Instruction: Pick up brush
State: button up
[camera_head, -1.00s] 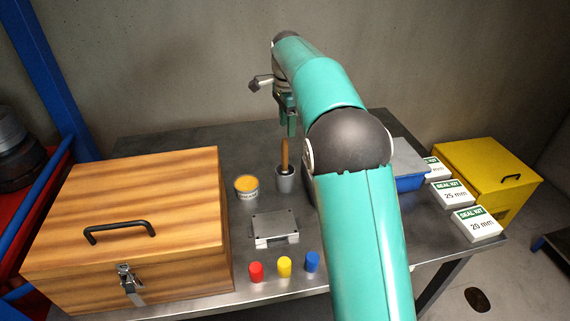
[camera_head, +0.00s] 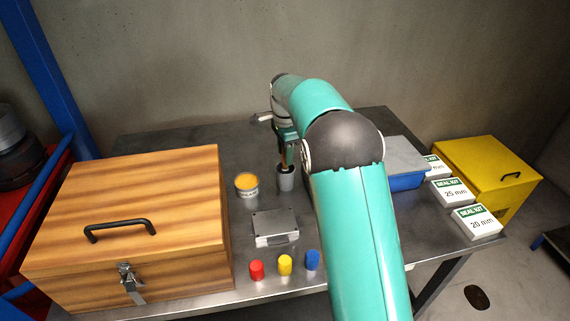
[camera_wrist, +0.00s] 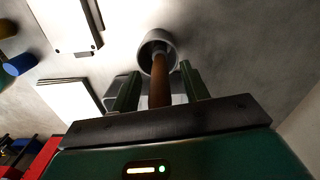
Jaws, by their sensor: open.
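The brush stands upright in a small grey cup (camera_head: 286,181); its brown wooden handle (camera_wrist: 159,82) sticks up out of it. In the wrist view the handle lies between the two green fingers of my gripper (camera_wrist: 161,85), with a gap on either side. The cup (camera_wrist: 156,42) shows beyond the fingertips. In the head view my gripper (camera_head: 288,150) is low over the cup and covers most of the handle. My gripper is open. The brush's lower end is hidden in the cup.
An orange-topped tin (camera_head: 246,185) stands left of the cup. A grey metal box (camera_head: 275,227) and red (camera_head: 257,270), yellow (camera_head: 285,264) and blue (camera_head: 312,260) cylinders lie in front. A wooden case (camera_head: 130,230) fills the left. A blue bin (camera_head: 405,181) and seal kit boxes (camera_head: 453,192) stand right.

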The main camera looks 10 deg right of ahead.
grip_shut()
